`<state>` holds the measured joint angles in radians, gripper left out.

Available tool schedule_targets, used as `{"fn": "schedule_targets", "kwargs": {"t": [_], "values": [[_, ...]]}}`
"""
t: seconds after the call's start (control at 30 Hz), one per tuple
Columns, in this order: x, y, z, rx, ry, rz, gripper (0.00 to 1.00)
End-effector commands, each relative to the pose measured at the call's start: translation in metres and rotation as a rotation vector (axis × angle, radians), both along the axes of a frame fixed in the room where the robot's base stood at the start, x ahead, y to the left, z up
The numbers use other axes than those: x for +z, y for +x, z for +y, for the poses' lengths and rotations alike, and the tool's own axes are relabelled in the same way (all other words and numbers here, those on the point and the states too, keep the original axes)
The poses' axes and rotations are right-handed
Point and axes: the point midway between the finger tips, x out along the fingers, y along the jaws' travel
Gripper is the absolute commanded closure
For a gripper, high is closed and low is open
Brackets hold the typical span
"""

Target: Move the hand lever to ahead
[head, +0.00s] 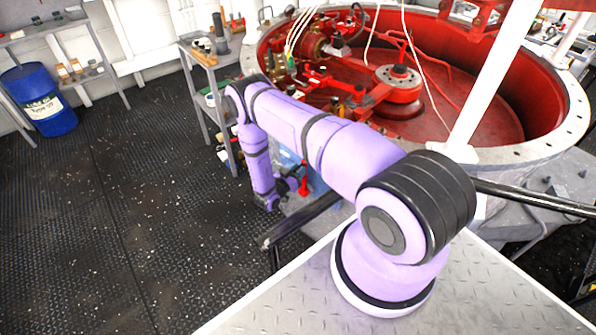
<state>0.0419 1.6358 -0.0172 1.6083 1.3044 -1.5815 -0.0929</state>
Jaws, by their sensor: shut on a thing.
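My gripper (295,186) is small in the head view, at the end of my purple arm, low beside the red ring's outer side. It is shut on what looks like the hand lever (304,182), a small upright red piece in front of a bluish panel. The jaws and my wrist hide part of the lever. Its exact angle and any ahead marking cannot be made out.
A large red round well (450,110) with machinery stands behind my arm. A grey shelf (205,95) with tools and bottles is left of it. A blue drum (40,100) stands at far left. A dark rail (300,220) crosses nearby. The deck at left is clear.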

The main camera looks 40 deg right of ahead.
Motion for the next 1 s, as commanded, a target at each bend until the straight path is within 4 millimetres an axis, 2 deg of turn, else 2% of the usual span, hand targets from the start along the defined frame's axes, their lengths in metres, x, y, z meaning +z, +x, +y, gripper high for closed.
{"fn": "schedule_targets", "kwargs": {"t": [0.17, 0.7, 1.0], "values": [[0.000, 0.006, 0.002, 0.002, -0.007, 0.027, 1.00], [-0.014, 0.066, 0.016, 0.004, -0.086, 0.376, 1.00], [-0.018, 0.075, 0.018, 0.003, -0.098, 0.440, 1.00]]}}
